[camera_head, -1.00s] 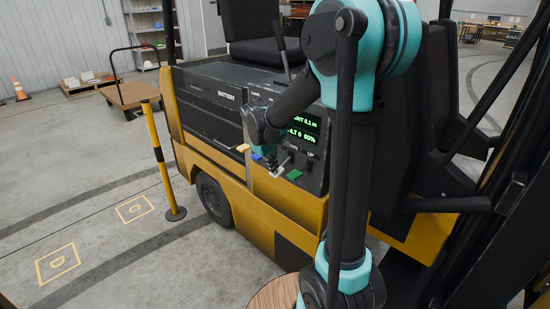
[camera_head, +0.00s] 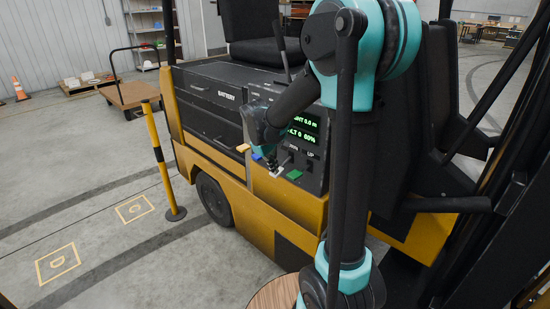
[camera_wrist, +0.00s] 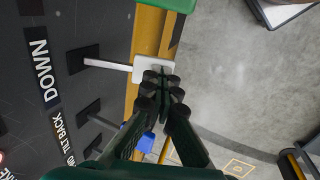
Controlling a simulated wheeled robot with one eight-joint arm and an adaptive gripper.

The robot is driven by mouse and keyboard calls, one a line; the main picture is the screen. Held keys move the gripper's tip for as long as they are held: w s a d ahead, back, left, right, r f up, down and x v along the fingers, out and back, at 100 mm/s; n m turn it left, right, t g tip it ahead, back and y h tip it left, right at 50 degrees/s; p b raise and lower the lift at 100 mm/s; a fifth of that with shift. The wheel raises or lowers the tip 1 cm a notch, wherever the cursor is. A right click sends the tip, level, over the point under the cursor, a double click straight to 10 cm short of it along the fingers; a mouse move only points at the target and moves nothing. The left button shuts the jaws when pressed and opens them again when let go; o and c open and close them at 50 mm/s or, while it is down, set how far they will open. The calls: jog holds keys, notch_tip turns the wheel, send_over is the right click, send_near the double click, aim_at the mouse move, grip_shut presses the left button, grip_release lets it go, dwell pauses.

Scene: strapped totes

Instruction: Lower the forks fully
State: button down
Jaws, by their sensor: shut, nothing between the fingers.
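The yellow and black forklift (camera_head: 290,205) has a control panel with a green-lit display (camera_head: 304,130); its readable part shows height 0.0 m and the rest is partly hidden by my arm. A lever with a white knob (camera_wrist: 148,68) sticks out from the panel near the DOWN label (camera_wrist: 42,70). My gripper (camera_wrist: 163,85) is shut and empty, its fingertips at the white knob, overlapping its edge in the wrist view; contact is hard to judge. In the head view, my gripper (camera_head: 272,166) is small beside the lever row. The forks are not in view.
A green knob (camera_head: 294,174) sits right of the white one. A striped post (camera_head: 160,160) stands left of the forklift; a cart (camera_head: 133,93) is behind.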

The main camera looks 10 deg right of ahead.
dwell(0.4)
jog(key=shift+r, duration=0.35)
jog(key=v, duration=1.3)
jog(key=shift+s+a, duration=0.3)
jog(key=shift+a, duration=0.15)
jog(key=s+d+f+m+t+y, duration=0.1)
jog(key=s+d+f+m, duration=0.2)
jog(key=s+f, duration=0.7)
jog(key=s+d+f+m+t+y, duration=0.1)
jog(key=s+d+f+m, duration=0.3)
jog(key=s+f, duration=0.5)
jog(key=shift+s+d+f+y, duration=0.35)
jog(key=shift+s+d+y, duration=0.2)
jog(key=shift+s, duration=0.4)
